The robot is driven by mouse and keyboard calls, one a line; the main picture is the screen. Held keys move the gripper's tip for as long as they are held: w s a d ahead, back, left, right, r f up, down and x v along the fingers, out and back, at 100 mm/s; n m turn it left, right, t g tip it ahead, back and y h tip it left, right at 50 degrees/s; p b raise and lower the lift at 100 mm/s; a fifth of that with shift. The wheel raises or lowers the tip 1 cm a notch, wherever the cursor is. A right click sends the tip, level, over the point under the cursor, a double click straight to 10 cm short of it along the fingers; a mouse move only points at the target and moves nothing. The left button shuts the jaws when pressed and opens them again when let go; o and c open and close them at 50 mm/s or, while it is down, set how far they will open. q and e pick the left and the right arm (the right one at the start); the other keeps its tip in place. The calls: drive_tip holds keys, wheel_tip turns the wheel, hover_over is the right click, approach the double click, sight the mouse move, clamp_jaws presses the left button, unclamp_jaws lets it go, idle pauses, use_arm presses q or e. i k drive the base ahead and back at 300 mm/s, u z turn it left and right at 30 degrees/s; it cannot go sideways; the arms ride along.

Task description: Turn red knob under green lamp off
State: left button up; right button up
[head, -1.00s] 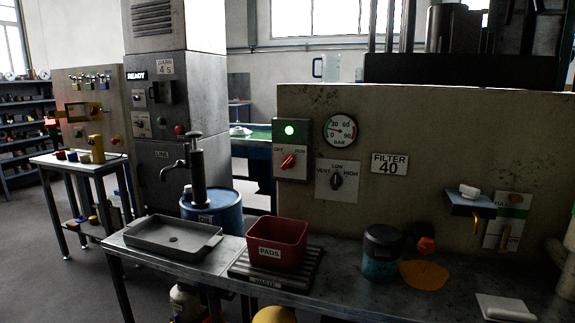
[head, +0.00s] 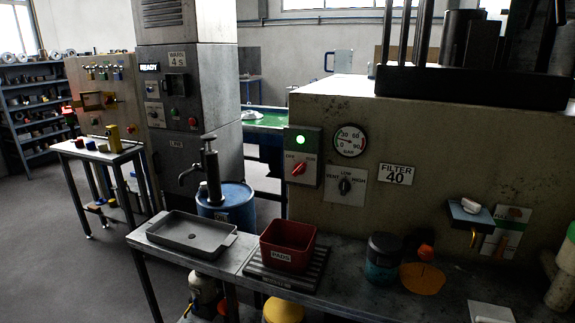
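The green lamp (head: 300,140) glows on a small box fixed to the beige panel, left of the round gauge. The red knob (head: 299,169) sits directly under it on a white plate with lettering at its left and right. The knob is tilted, its upper end leaning to the right. Neither of my grippers shows in the head view.
A pressure gauge (head: 349,141) and a black selector knob (head: 345,186) are right of the red knob. Below stands a metal bench with a grey tray (head: 190,236), a red PADS bin (head: 287,246) and a dark jar (head: 382,258). A blue drum (head: 229,208) with a pump stands behind.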

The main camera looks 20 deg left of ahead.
sight(299, 168)
drive_tip(key=u, duration=2.1)
drive_tip(key=i, duration=2.8)
drive_tip(key=z, duration=1.75)
